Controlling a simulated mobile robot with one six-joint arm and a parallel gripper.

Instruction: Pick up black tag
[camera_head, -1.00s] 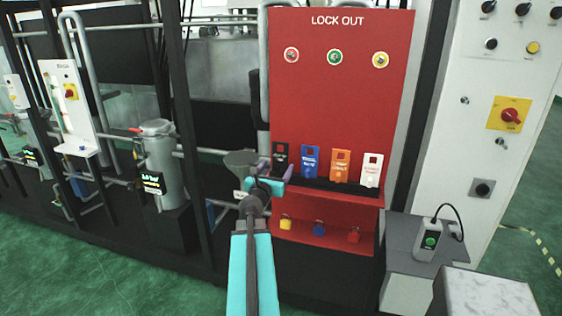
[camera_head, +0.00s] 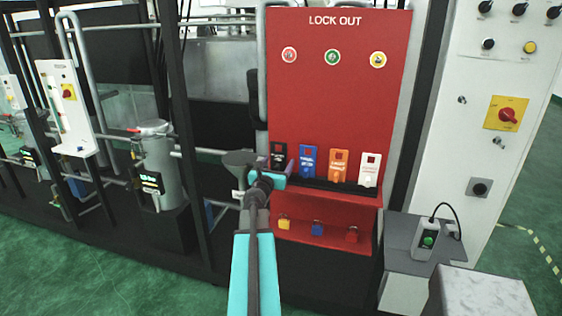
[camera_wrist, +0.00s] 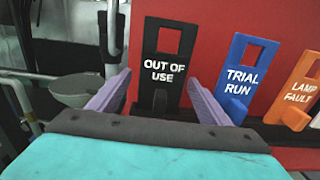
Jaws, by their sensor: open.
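The black tag (camera_wrist: 160,68) stands upright in the wrist view, reads "OUT OF USE" and has a square hole near its top. In the head view the black tag (camera_head: 278,154) is at the left end of the tag row, its lower part hidden by my arm. My gripper (camera_wrist: 165,95) is open, with one purple finger to the lower left of the tag and one to its lower right. Nothing is between the fingers except the tag, seen beyond or between them; I cannot tell the depth. In the head view my gripper (camera_head: 272,178) is in front of the rack's left end.
Blue (camera_head: 308,160), orange (camera_head: 338,164) and white (camera_head: 368,170) tags stand to the right on the red lockout board (camera_head: 335,110). Yellow, blue and red padlocks hang below. A grey pipe (camera_wrist: 112,30) and bowl-like part (camera_wrist: 76,91) are left of the black tag.

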